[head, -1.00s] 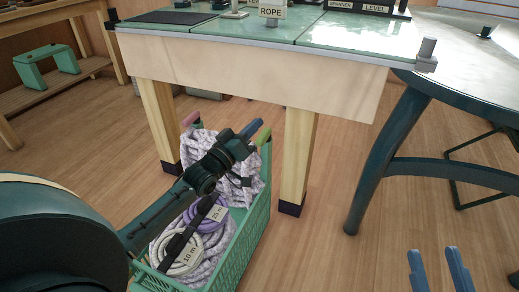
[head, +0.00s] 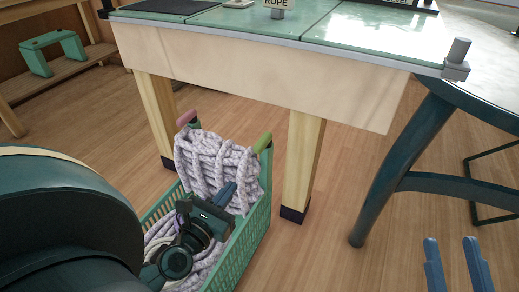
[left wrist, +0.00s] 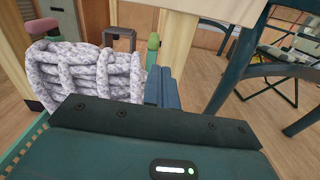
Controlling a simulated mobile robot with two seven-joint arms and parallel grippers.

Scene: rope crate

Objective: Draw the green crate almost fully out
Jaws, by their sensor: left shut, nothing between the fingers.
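The green crate (head: 250,241) stands on the floor in front of the table, its far end close to the table legs. A pink grip (head: 187,118) and a green grip (head: 262,143) top its far corners. A thick pale purple-white rope (head: 215,165) hangs at that end; it also shows in the left wrist view (left wrist: 85,75). My left gripper (head: 228,193) is over the crate, in front of this rope, shut and empty. Its blue fingers also show in the left wrist view (left wrist: 163,88). My arm hides much of the crate's near part. My right gripper (head: 455,265) is open and empty at lower right.
The wooden table (head: 250,75) stands behind the crate, with a leg (head: 300,165) to the crate's right. A round table with a dark curved leg (head: 400,165) is at right.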

